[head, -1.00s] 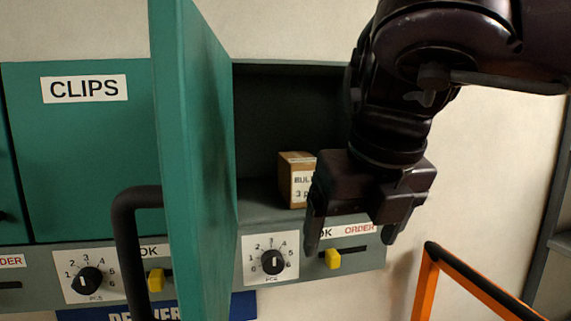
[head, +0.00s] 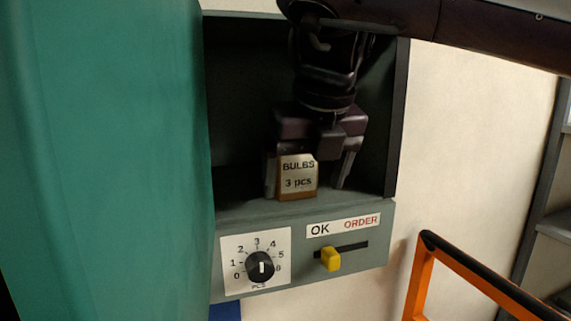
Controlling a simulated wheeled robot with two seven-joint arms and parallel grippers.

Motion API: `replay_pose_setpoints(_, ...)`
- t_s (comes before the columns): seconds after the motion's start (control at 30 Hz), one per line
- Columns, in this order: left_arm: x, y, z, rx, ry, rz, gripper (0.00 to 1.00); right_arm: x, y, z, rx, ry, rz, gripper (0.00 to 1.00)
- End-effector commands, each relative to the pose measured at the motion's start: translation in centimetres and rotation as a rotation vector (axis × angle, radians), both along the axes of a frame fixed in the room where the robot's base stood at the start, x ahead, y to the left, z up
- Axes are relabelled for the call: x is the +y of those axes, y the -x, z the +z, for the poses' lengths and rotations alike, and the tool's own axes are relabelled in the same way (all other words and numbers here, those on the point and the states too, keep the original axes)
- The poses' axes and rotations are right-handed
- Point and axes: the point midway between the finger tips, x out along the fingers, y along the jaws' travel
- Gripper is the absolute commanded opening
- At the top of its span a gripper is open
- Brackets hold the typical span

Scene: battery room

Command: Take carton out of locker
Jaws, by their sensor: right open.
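The small brown carton (head: 297,178) with a white label reading "BULBS 3 pcs" stands upright on the floor of the open locker (head: 235,203), near its front edge. My right gripper (head: 305,180) is inside the locker, pointing down. It is open, with one finger to the left of the carton and the other to the right. The right finger stands clear of the carton, and the left finger is close to it; I cannot tell if it touches. My left gripper is not in view.
The green locker door (head: 110,160) stands open and fills the left side. Below the locker are a dial (head: 260,266) and a yellow slider (head: 331,259) on an OK/ORDER strip. An orange rail (head: 424,280) stands at the lower right.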

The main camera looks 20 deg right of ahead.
Motion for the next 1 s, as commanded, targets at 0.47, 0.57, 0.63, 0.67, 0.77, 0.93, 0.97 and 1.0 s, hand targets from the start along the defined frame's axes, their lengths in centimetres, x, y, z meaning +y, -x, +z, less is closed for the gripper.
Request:
replay_pose_setpoints(0.47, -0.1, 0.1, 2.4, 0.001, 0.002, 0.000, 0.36, 0.1, -5.2, -0.8, 0.003, -0.001, 0.000, 0.84)
replay_pose_setpoints(0.57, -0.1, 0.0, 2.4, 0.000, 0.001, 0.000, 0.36, 0.1, -5.4, -1.1, 0.000, -0.002, -0.001, 0.84)
replay_pose_setpoints(0.63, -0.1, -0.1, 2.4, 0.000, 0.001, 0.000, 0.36, 0.2, -5.4, -1.1, -0.001, -0.002, -0.001, 0.84)
replay_pose_setpoints(0.67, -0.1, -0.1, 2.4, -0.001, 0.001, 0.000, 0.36, 0.2, -5.4, -1.2, -0.001, -0.001, -0.002, 0.84)
replay_pose_setpoints(0.77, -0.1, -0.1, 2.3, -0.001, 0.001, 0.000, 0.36, 0.2, -5.3, -1.1, -0.001, -0.001, -0.002, 0.80)
replay_pose_setpoints(0.93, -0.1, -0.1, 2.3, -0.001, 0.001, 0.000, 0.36, 0.2, -5.3, -1.1, -0.001, -0.001, -0.002, 0.57)
replay_pose_setpoints(0.97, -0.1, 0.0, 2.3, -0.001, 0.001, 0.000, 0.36, 0.2, -5.3, -1.1, -0.001, -0.001, -0.002, 0.54)
replay_pose_setpoints(1.0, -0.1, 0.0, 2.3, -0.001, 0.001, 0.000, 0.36, 0.2, -5.3, -1.1, -0.001, -0.001, -0.002, 0.48)
